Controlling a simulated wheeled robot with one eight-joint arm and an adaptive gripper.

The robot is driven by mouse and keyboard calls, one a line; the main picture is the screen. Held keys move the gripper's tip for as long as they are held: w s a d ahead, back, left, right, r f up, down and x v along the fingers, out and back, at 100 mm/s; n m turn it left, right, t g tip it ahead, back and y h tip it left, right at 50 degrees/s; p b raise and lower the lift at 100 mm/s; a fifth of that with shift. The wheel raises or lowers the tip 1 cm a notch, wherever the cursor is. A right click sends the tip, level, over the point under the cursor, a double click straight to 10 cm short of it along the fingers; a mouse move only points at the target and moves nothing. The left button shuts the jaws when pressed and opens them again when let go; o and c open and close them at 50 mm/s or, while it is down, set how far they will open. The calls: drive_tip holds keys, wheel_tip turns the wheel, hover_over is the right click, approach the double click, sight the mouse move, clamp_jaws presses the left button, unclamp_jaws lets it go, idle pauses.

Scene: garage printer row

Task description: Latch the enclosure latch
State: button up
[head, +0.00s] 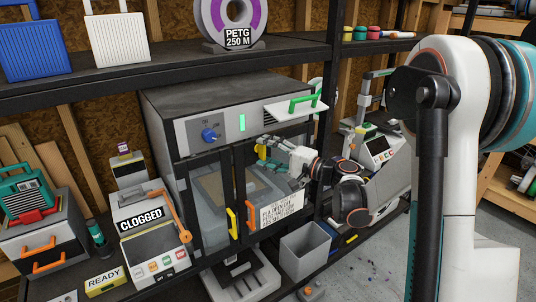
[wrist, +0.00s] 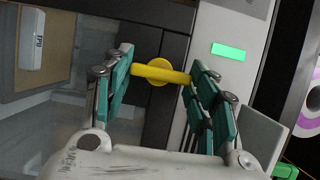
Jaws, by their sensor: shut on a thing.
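The enclosure (head: 232,118) is a grey cabinet with dark-framed glass doors, which look closed. The enclosure latch (head: 261,152) is a yellow bar at the top of the doors, just under the front panel; it looks roughly upright. In the wrist view the yellow latch (wrist: 158,72) shows its round hub, with the bar spanning between the fingers. My gripper (head: 268,147) is at the latch, and its green-padded fingers (wrist: 162,78) are shut on the two ends of the bar.
The front panel carries a blue knob (head: 209,135), a green light (head: 242,122) and a green-handled flap (head: 296,108). A yellow handle (head: 232,222) and an orange handle (head: 250,214) are lower on the doors. A grey bin (head: 305,253) stands below; a black shelf (head: 170,62) runs above.

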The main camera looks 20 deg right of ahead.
idle(0.3)
drive_tip(key=o, duration=1.1)
drive_tip(key=shift+c, duration=0.2)
drive_tip(key=shift+d, duration=0.1)
drive_tip(key=v, duration=1.2)
drive_tip(key=shift+f, duration=0.1)
